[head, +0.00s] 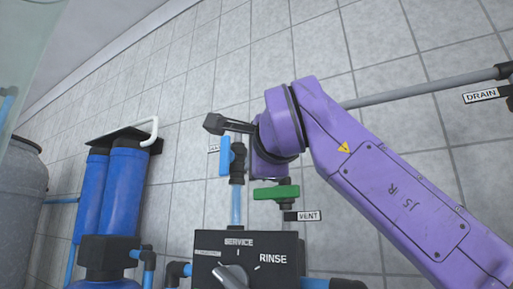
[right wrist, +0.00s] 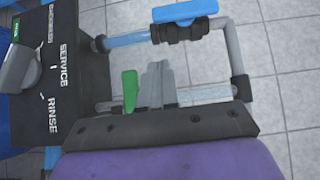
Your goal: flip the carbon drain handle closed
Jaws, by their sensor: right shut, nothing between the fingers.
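A blue valve handle (head: 225,156) stands upright, in line with its vertical pipe; it also shows in the right wrist view (right wrist: 185,12). A green valve handle (head: 276,192) lies across its pipe by the VENT label; the right wrist view shows it too (right wrist: 130,90). The label beside the blue handle is mostly hidden, so I cannot tell which handle is the carbon drain. My right gripper (head: 208,123) is shut and empty, above the blue handle in the head view. In the right wrist view its fingertips (right wrist: 158,68) are beside the green handle. My left gripper is out of view.
A black control box (head: 247,258) with a SERVICE/RINSE knob is below the valves. Blue filter housings (head: 108,200) stand at the left, a grey tank (head: 22,200) at the far left. A DRAIN label (head: 481,95) is at the right beside a grey pipe (head: 420,90). Tiled wall lies behind.

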